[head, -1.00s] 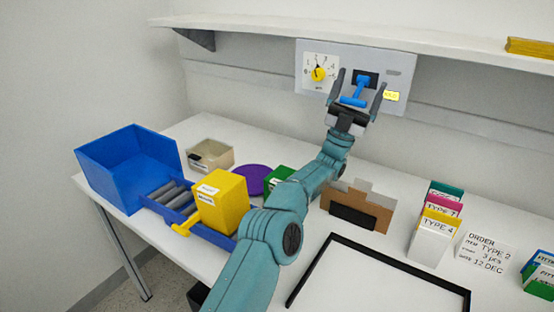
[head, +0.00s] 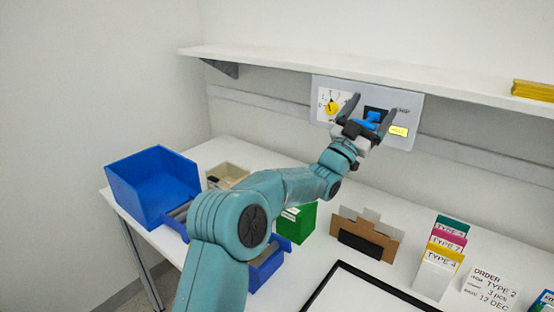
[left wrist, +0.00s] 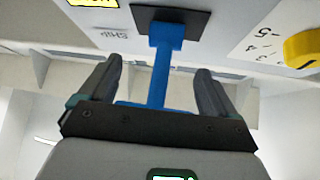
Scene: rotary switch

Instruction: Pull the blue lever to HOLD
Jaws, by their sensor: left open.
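The blue lever (head: 373,117) sticks out from a black plate on the grey wall panel (head: 410,90). In the left wrist view the lever's shaft (left wrist: 163,68) stands between my fingers, with gaps on both sides. Its crossbar is partly hidden behind the gripper body. My left gripper (head: 374,104) is open around the lever; it also shows in the left wrist view (left wrist: 159,66). A yellow label (head: 398,131), its text hard to read, sits right of the lever, below a grey word; in the left wrist view that word reads SHIP upside down. My right gripper is not in view.
A yellow dial (head: 332,106) sits left of the lever on the same panel. A white shelf (head: 430,85) runs just above. Below, the table holds a blue bin (head: 150,190), a green box (head: 298,222), a cardboard holder (head: 385,240) and TYPE cards (head: 440,262).

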